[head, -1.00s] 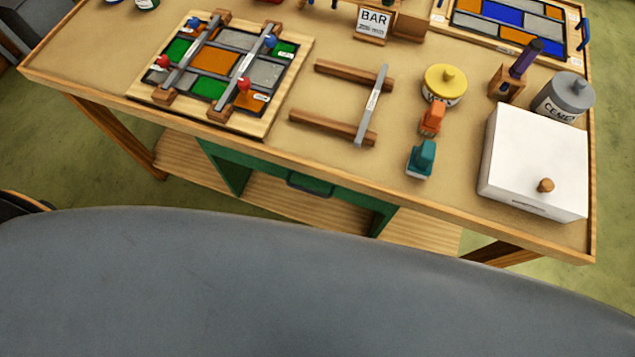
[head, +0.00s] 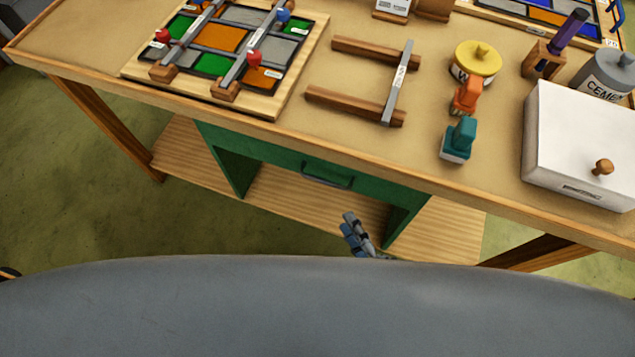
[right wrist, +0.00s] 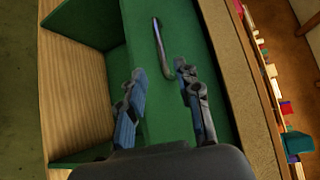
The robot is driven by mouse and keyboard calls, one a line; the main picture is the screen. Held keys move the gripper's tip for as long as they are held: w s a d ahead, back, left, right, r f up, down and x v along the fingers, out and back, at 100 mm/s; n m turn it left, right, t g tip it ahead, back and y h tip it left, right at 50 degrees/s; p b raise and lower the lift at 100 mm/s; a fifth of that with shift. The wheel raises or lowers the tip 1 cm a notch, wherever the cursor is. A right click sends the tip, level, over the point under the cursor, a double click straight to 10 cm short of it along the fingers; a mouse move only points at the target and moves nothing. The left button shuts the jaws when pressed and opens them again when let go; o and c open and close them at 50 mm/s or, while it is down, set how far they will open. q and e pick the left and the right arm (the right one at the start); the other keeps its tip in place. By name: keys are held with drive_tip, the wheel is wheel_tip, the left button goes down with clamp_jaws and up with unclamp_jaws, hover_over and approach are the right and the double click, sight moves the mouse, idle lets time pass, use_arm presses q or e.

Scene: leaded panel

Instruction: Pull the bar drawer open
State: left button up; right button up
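The green bar drawer (head: 280,160) sits under the front edge of the workbench, with a dark bar handle (head: 327,177) on its front. The drawer looks shut. My right gripper (head: 352,222) shows in the head view below and a little right of the handle, apart from it. In the right wrist view the two fingers (right wrist: 160,82) are spread and empty, facing the green drawer front (right wrist: 165,105). The handle (right wrist: 161,45) lies ahead of the fingertips, not between them. My left gripper is not in view.
The workbench top (head: 350,145) overhangs the drawer. A wooden shelf (head: 300,205) lies below it inside a green frame. On top are a leaded panel (head: 225,45), a metal bar (head: 398,85) on two wooden blocks, a teal tool (head: 460,140) and a white box (head: 575,145).

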sight(324, 181)
drive_tip(key=x, duration=1.3)
drive_tip(key=shift+w+p, duration=0.25)
drive_tip(key=shift+p, duration=0.05)
clamp_jaws()
